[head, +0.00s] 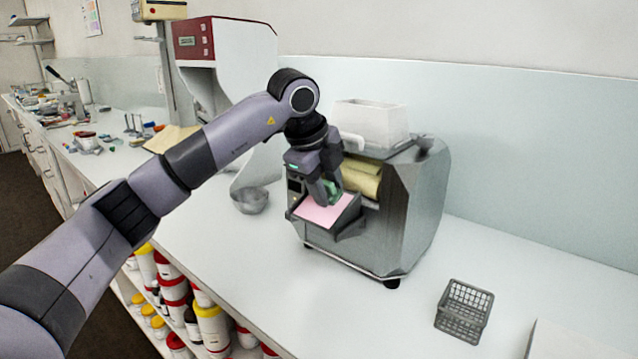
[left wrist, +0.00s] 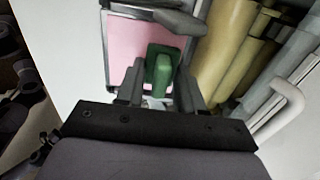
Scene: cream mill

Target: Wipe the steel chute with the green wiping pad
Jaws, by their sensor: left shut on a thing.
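The mill (head: 415,205) is a grey steel machine on the white counter. Its chute (head: 344,222) sticks out at the front left, with a pink layer (head: 318,212) on its surface. My left gripper (head: 331,194) is above the chute, pointing down, and is shut on the green wiping pad (head: 332,187). In the left wrist view the green pad (left wrist: 160,72) shows between the fingers, in front of the pink surface (left wrist: 133,42). I cannot tell whether the pad touches the chute. My right gripper is not in view.
Yellowish rollers (head: 362,178) lie right beside the chute, under a white hopper (head: 371,121). A grey basket (head: 464,309) is at the front right. The counter between is clear.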

